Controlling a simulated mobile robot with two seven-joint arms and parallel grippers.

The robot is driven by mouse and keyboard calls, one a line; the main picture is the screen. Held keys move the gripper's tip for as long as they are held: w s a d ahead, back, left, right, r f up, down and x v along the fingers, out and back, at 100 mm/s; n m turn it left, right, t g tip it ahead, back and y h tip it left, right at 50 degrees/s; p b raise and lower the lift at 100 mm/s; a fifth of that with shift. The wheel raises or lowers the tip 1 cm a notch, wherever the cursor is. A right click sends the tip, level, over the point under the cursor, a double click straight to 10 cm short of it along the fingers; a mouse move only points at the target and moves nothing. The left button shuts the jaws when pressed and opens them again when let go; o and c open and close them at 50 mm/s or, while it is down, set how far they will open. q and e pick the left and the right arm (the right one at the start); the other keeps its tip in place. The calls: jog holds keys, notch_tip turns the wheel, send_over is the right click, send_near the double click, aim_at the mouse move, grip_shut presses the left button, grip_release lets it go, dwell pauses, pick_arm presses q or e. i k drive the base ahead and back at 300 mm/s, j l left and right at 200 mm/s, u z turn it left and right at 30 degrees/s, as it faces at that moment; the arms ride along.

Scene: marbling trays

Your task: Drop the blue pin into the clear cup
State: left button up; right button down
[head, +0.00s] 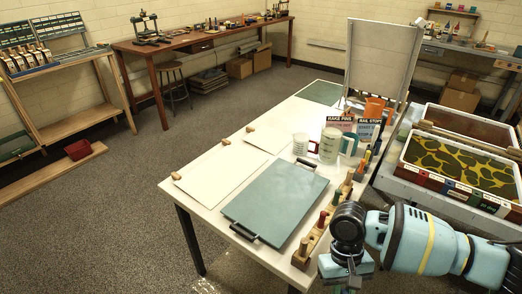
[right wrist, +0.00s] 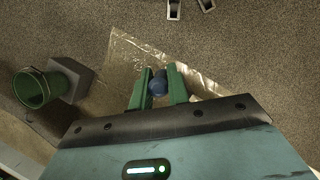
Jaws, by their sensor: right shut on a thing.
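My right gripper (right wrist: 159,88) is shut on the blue pin (right wrist: 157,80). The pin's dark blue rounded end shows between the two green fingers, above the floor. In the head view my right arm comes in at the lower right, and its gripper and the pin cannot be made out. A pale see-through cup (head: 301,145) stands on the white table. A taller greenish translucent cup (head: 329,147) stands just right of it. I cannot tell for sure which is the clear cup. Both are well away from my right wrist. My left gripper is not in view.
A wooden rack (head: 313,237) with several coloured pins runs along the table's right side, beside a grey-green tray (head: 270,200). An orange container (head: 374,107) and signs stand behind the cups. Marbling trays (head: 459,171) are at right. A green cup (right wrist: 31,89) shows in the wrist view.

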aim_at(299, 152)
jog(key=u, duration=2.05)
jog(key=i+j+z, duration=0.1)
jog(key=i+z, duration=0.15)
jog(key=i, duration=0.7)
jog(key=i+z, duration=0.2)
jog(key=i, duration=1)
jog(key=i+z, duration=0.25)
jog(key=i, duration=0.3)
jog(key=i+j+z, duration=0.25)
jog(key=i, duration=0.3)
jog(key=i+l+z, duration=0.1)
jog(key=i+z, duration=0.7)
jog(key=z, duration=0.15)
jog(key=i+l+z, duration=0.1)
jog(key=i+z, duration=0.4)
jog(key=z, duration=0.2)
jog(key=i+z, duration=0.3)
jog(key=i+l+z, duration=0.1)
jog(key=i+z, duration=0.3)
jog(key=i+j+z, duration=0.1)
jog(key=i+z, duration=0.25)
jog(key=i, duration=0.2)
